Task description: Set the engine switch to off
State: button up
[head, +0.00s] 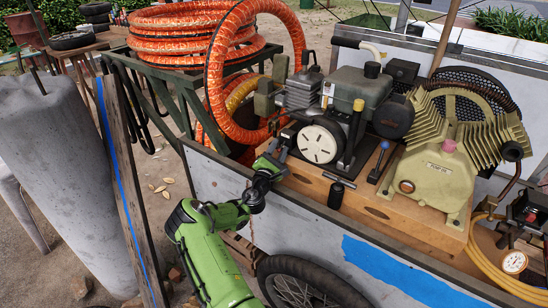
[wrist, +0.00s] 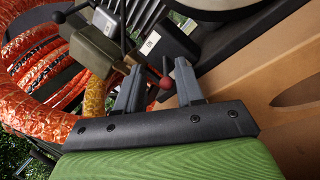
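My gripper (head: 275,152) is at the left end of the engine (head: 345,100), low beside its white recoil cover. In the wrist view my gripper (wrist: 160,66) is open, its two dark fingers apart. A small lever with a red ball knob (wrist: 166,83) shows between the fingers, with gaps on both sides; contact is not visible. It seems to be the engine switch. Above it is a dark box with a white label (wrist: 150,42) that seems to read ON. The knob cannot be made out in the head view, where my gripper is close to that spot.
Orange hose coils (head: 195,35) stand behind on a green rack. The tan compressor pump (head: 435,170) and a blue-knobbed lever (head: 383,148) are to the right. The wooden base (head: 330,187) and the cart's grey side wall (head: 290,222) lie close below my gripper.

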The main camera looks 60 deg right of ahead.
jog(key=p+v, duration=0.2)
jog(key=v, duration=1.3)
jog(key=shift+p, duration=0.4)
jog(key=shift+a+r, duration=0.1)
jog(key=shift+a, duration=0.05)
